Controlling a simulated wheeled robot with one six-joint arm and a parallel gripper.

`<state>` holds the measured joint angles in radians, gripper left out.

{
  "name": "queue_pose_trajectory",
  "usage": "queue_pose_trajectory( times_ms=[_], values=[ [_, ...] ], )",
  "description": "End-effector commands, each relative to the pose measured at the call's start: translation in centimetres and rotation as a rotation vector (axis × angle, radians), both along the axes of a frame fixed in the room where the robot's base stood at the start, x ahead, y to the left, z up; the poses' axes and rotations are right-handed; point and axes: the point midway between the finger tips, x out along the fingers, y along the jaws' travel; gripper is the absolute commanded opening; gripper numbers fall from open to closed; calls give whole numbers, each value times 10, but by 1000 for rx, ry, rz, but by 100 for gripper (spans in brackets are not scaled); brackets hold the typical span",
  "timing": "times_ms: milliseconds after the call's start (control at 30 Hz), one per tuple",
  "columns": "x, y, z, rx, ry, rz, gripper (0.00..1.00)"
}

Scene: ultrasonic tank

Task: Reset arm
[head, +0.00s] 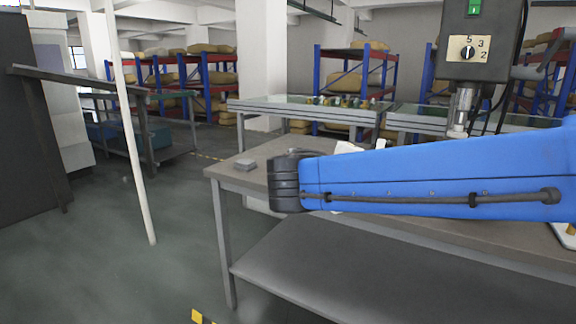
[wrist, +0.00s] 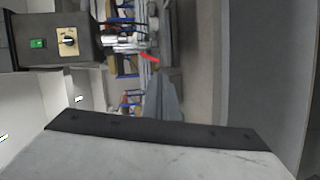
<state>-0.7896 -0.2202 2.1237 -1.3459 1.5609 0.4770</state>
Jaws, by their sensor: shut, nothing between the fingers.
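My gripper (wrist: 163,80) shows in the wrist view as grey tapered fingers, close together with no gap seen and nothing held. They rise beyond a pale grey plate with a dark edge strip at the bottom, which looks like part of my wrist. In the head view my blue arm link reaches in from the right above the bench, ending in a dark joint. The gripper itself cannot be made out there. The workbench (head: 222,174) stands below the arm, and its middle is partly hidden by the link.
A grey machine head (head: 484,40) with a dial and green switch hangs at the upper right, close behind my arm. It shows in the wrist view too (wrist: 50,22). The floor at left is mostly clear, beside a white pole (head: 130,130).

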Motion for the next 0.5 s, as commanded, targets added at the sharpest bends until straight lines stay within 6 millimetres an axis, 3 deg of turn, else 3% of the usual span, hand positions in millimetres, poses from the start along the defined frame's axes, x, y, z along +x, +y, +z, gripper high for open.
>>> queue_pose_trajectory(
  times_ms=[267, 500],
  values=[
    [-30, -63, -47, 146, 150, -82, 0],
    [-90, -117, -115, 404, 312, -164, 0]
  ],
)
